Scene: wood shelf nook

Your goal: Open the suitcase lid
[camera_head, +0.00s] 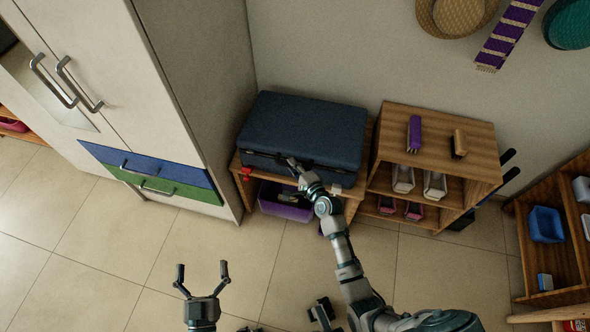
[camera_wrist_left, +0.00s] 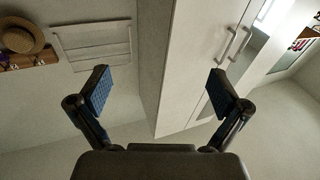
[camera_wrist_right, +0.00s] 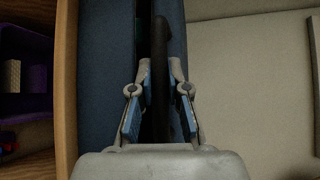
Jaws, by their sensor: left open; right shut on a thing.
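The dark blue suitcase (camera_head: 305,130) lies flat on a low wooden shelf against the wall, its lid down as far as I can see. My right gripper (camera_head: 292,163) reaches the suitcase's front side. In the right wrist view its fingers (camera_wrist_right: 158,95) are closed around the dark suitcase handle (camera_wrist_right: 160,60), with the blue suitcase side (camera_wrist_right: 105,60) beside it. My left gripper (camera_head: 202,275) is open and empty above the floor, well away from the suitcase. Its spread fingers also show in the left wrist view (camera_wrist_left: 160,95).
A purple bin (camera_head: 285,203) sits under the suitcase. A wooden cubby shelf (camera_head: 465,140) with shoes stands right of it. A tall white wardrobe (camera_head: 150,60) with blue and green drawers is at left. The tiled floor (camera_head: 95,250) in front is mostly clear.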

